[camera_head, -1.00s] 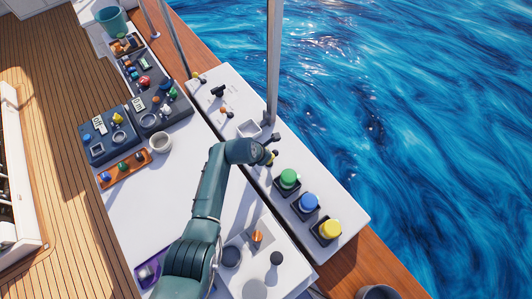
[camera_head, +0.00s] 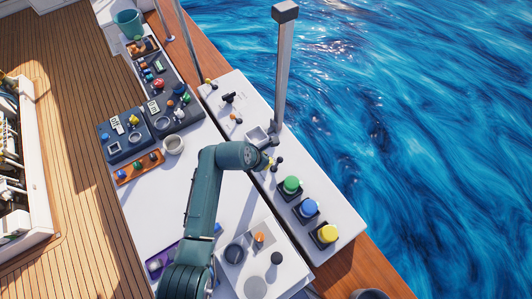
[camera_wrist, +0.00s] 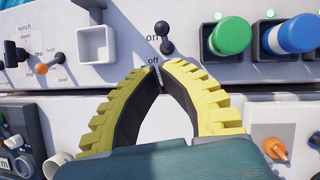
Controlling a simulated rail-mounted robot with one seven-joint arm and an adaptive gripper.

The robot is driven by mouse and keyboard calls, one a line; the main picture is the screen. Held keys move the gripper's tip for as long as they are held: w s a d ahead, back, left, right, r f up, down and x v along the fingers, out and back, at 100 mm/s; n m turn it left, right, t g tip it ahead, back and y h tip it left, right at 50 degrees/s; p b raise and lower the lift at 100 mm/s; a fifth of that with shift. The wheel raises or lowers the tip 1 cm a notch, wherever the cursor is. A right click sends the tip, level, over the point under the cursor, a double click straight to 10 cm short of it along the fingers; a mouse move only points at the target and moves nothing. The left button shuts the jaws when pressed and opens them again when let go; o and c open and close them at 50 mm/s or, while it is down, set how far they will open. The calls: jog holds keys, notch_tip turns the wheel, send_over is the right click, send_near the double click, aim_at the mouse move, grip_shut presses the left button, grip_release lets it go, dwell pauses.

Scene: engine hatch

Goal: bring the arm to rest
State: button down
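My arm reaches over the white console (camera_head: 185,215) in the head view, and my gripper (camera_head: 268,162) is at the near side of the long white panel (camera_head: 330,205). In the wrist view my gripper (camera_wrist: 161,68) has two yellow ribbed fingers with dark inner faces. Their tips come together, with nothing visible between them. The tips appear just below a black on/off switch (camera_wrist: 163,38), close to its "off" label. Whether they touch the panel cannot be told.
Green (camera_head: 291,185), blue (camera_head: 308,208) and yellow (camera_head: 327,234) buttons line the panel. A metal post (camera_head: 284,75) rises behind my gripper. A white cup (camera_head: 173,144), an orange tray (camera_head: 138,167) and dark control boxes (camera_head: 125,137) stand left. Open deck (camera_head: 75,150) lies farther left.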

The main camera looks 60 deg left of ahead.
jog(key=shift+s+r, duration=0.1)
jog(key=shift+r, duration=0.25)
dwell(0.3)
